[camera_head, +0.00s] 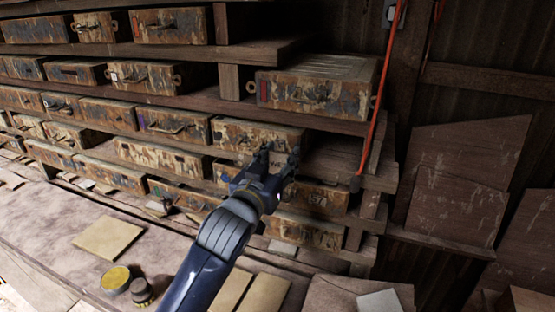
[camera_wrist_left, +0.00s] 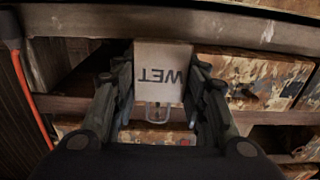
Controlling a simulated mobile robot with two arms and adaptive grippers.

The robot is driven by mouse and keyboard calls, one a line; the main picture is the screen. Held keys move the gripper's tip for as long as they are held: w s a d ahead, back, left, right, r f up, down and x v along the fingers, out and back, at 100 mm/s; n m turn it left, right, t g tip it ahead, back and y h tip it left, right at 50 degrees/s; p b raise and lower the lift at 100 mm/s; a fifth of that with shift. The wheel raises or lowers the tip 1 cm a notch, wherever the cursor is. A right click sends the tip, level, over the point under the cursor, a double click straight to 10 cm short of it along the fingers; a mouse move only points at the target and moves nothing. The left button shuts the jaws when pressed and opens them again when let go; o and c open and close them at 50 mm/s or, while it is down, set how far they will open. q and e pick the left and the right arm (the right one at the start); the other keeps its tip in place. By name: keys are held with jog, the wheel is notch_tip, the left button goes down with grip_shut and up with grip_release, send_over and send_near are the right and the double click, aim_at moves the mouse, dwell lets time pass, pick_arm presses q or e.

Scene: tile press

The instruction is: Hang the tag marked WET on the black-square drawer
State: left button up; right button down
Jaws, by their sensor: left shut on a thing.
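My left gripper (camera_head: 278,160) is shut on the WET tag, in front of the drawer rack. In the left wrist view the WET tag (camera_wrist_left: 162,72) is a pale rectangle between the two fingers, its lettering upside down and a loop (camera_wrist_left: 158,113) at its lower edge. In the head view the tag is small and mostly covered by the fingers. A worn drawer (camera_head: 240,133) with a handle is just behind and above the gripper. I cannot tell which drawer bears the black square. My right gripper is not in view.
A drawer with a red mark (camera_head: 315,93) is at the upper right. A red hose (camera_head: 378,105) hangs at the rack's right end. Below lies a bench (camera_head: 60,215) with a yellow-topped tin (camera_head: 116,279) and loose tiles (camera_head: 108,238).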

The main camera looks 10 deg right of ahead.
pick_arm(q)
jog(key=shift+f, duration=0.4)
jog(key=o, duration=1)
jog(key=shift+w+d, duration=0.1)
jog(key=shift+c, duration=0.2)
jog(key=shift+o, duration=0.4)
jog(key=shift+w+d+f, duration=0.2)
jog(key=shift+w+d, duration=0.05)
jog(key=shift+d, duration=0.05)
jog(key=shift+w+a, duration=0.1)
jog(key=shift+w, duration=0.05)
